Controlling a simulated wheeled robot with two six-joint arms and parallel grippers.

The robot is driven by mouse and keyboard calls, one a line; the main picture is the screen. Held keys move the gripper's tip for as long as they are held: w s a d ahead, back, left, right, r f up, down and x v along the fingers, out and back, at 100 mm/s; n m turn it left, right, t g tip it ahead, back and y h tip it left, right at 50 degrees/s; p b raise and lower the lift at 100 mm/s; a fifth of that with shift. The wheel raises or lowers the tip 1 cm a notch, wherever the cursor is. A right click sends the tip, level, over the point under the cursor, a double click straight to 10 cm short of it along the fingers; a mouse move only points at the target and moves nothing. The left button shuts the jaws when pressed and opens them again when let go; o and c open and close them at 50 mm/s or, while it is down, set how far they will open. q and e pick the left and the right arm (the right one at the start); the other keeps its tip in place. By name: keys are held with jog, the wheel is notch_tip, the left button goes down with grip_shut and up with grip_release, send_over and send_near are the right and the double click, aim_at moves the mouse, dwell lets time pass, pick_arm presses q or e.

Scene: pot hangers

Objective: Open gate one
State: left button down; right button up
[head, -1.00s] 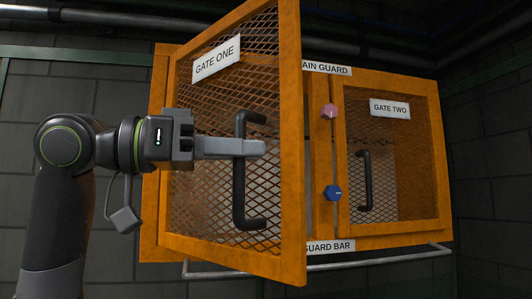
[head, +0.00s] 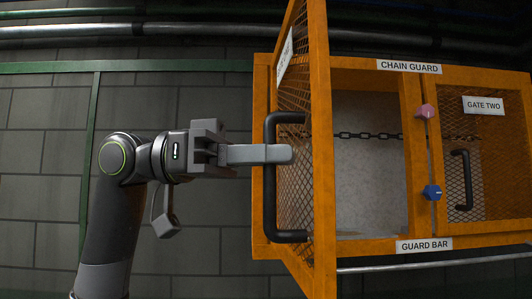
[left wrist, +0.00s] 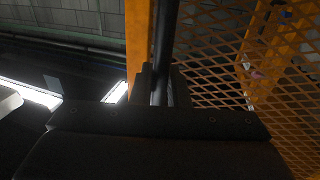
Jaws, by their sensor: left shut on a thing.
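Gate one (head: 321,150) is an orange-framed mesh door, swung well out from the cabinet and seen nearly edge-on in the head view. Its label (head: 285,55) is steeply angled. My left gripper (head: 285,154) is shut on the gate's black handle (head: 270,190), around its upright bar. The left wrist view shows the handle bar (left wrist: 163,50) between my fingers, with the gate's mesh (left wrist: 215,50) to the right. Behind the gate, the opening shows a pale inner panel (head: 368,185) and a chain (head: 370,135) across it. My right gripper is not in view.
Gate two (head: 498,222) is shut, with its own black handle (head: 461,180). A pink knob (head: 426,111) and a blue knob (head: 432,192) sit on the post between the gates. A grey rail (head: 430,263) runs below. The brick wall at left is clear.

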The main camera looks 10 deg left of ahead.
pick_arm(q)
jog(key=shift+r, duration=0.1)
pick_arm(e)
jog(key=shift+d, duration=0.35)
pick_arm(q)
jog(key=c, duration=1.8)
grip_release()
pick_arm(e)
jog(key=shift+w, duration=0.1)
pick_arm(q)
jog(key=shift+o, duration=0.2)
